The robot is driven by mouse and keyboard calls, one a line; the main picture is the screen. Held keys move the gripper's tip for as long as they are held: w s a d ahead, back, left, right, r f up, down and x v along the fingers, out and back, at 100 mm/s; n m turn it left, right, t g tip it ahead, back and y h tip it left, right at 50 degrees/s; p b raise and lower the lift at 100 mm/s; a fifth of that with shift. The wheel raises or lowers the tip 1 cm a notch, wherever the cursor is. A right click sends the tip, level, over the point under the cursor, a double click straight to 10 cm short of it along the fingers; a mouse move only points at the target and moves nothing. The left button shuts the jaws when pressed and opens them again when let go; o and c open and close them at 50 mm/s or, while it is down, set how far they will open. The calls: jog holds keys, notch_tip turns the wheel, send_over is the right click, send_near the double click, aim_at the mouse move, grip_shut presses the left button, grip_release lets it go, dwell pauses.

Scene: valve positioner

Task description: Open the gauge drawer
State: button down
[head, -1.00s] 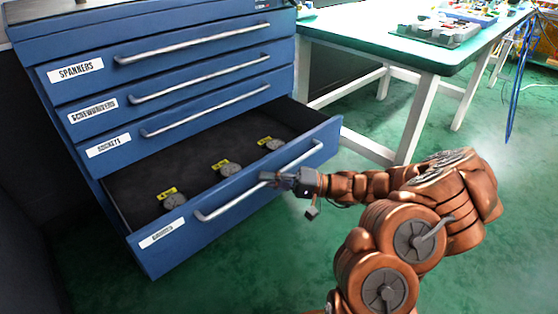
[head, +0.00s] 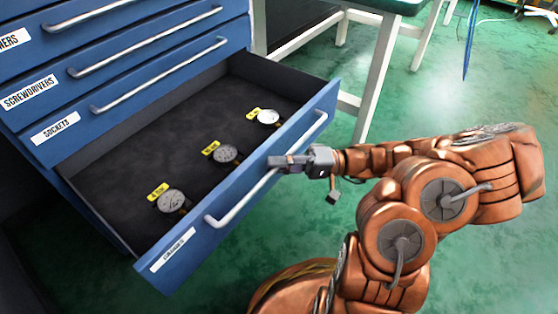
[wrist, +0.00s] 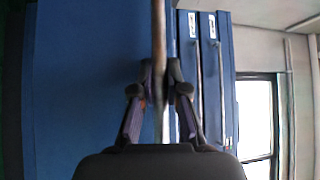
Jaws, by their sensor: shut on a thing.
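The gauge drawer (head: 190,245) is the lowest one in view of the blue cabinet and stands pulled well out. Its front label is too small to read surely. Inside lie three round dial gauges, a near one (head: 172,201), a middle one (head: 225,154) and a far one (head: 268,117), each beside a yellow tag. My gripper (head: 285,163) is shut on the drawer's silver bar handle (head: 235,208), around its middle. In the wrist view the fingers (wrist: 160,85) stand on both sides of the handle (wrist: 159,30).
Closed drawers labelled SCREWDRIVERS (head: 75,83) and SOCKETS (head: 100,105) are above. A white-legged table (head: 375,75) stands behind at the right. Green floor (head: 430,100) lies open between the table and my arm.

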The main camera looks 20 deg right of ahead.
jog(key=c, duration=1.2)
grip_release()
jog(key=shift+d, duration=0.15)
jog(key=v, duration=1.1)
jog(key=shift+d+f, duration=0.1)
jog(key=shift+d, duration=0.25)
jog(key=s+a+r+n+g+h+p, duration=0.1)
jog(key=s+a+r+g+h+p, duration=0.2)
jog(key=a+r+p, duration=0.35)
jog(key=s+a+r+n+g+h+p, duration=0.2)
jog(key=a+r+g+h+p, duration=0.15)
jog(key=r+p, duration=0.55)
jog(key=s+a+r+n+g+h+p, duration=0.1)
jog(key=s+a+r+g+h+p, duration=0.15)
jog(key=a+r+p, duration=0.55)
jog(key=s+d+r+m+t+h+p, duration=0.1)
jog(key=s+d+r+h+p, duration=0.1)
jog(key=r+p, duration=0.4)
jog(key=s+d+r+m+t+h+p, duration=0.1)
jog(key=s+r+h+p, duration=0.3)
jog(key=r, duration=0.5)
jog(key=s+d+r+m+h+p, duration=0.1)
jog(key=s+d+r+h+p, duration=0.2)
jog(key=r+p, duration=0.4)
jog(key=shift+s+d+r+t+h+p, duration=0.15)
jog(key=shift+s+t+h+p, duration=0.1)
jog(key=shift+s+p, duration=0.15)
jog(key=shift+s+d+r+t+h+p, duration=0.2)
jog(key=shift+s+h+p, duration=0.1)
jog(key=shift+s, duration=0.15)
